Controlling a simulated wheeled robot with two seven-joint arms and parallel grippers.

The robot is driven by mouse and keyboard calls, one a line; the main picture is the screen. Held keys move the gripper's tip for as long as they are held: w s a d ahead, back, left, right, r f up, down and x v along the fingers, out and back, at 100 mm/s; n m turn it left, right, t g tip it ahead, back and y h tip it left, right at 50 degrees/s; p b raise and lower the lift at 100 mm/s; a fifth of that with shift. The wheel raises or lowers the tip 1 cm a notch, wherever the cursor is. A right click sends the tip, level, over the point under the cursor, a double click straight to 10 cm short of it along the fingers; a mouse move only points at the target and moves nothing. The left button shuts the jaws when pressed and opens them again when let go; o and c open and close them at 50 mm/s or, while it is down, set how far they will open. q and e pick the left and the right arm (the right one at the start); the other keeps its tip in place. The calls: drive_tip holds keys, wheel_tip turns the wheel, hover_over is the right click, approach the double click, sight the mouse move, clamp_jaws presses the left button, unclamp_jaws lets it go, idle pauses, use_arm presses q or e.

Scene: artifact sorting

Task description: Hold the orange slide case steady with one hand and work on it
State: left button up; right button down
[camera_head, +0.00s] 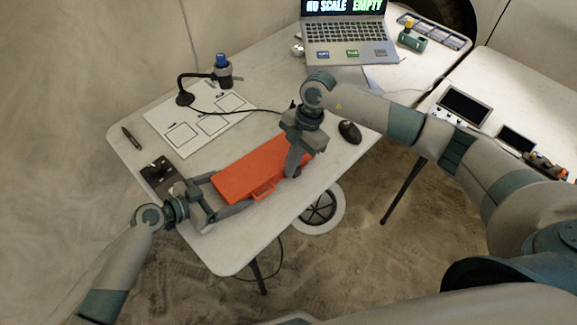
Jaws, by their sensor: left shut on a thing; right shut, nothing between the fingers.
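The orange slide case (250,169) lies flat and closed on the white table, with its handle (263,191) toward the front edge. My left gripper (225,195) is shut on the left end of the case, one finger along each side. My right gripper (293,170) is shut and empty, pointing down at the right end of the case. Its fingers hide part of that end. I cannot tell whether they touch the case.
Behind the case lie a marked white sheet (198,122) and a desk microscope-like stand (185,97). A black mouse (350,132) is right of my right gripper. A laptop (345,38) stands at the back. A dark plate (158,172) and a pen (131,137) lie at left. The table's front corner is bare.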

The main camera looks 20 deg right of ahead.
drive_tip(key=d, duration=0.1)
drive_tip(key=w+d, duration=0.1)
drive_tip(key=d, duration=0.1)
drive_tip(key=w+d, duration=0.1)
drive_tip(key=shift+d, duration=0.3)
use_arm(q)
drive_tip(key=shift+a, duration=0.1)
use_arm(e)
drive_tip(key=a, duration=0.1)
drive_tip(key=s+a, duration=0.1)
drive_tip(key=a, duration=0.2)
drive_tip(key=shift+s+a, duration=0.1)
drive_tip(key=shift+s, duration=0.3)
drive_tip(key=v, duration=1)
use_arm(q)
drive_tip(key=o, duration=1.5)
drive_tip(key=shift+c, duration=0.2)
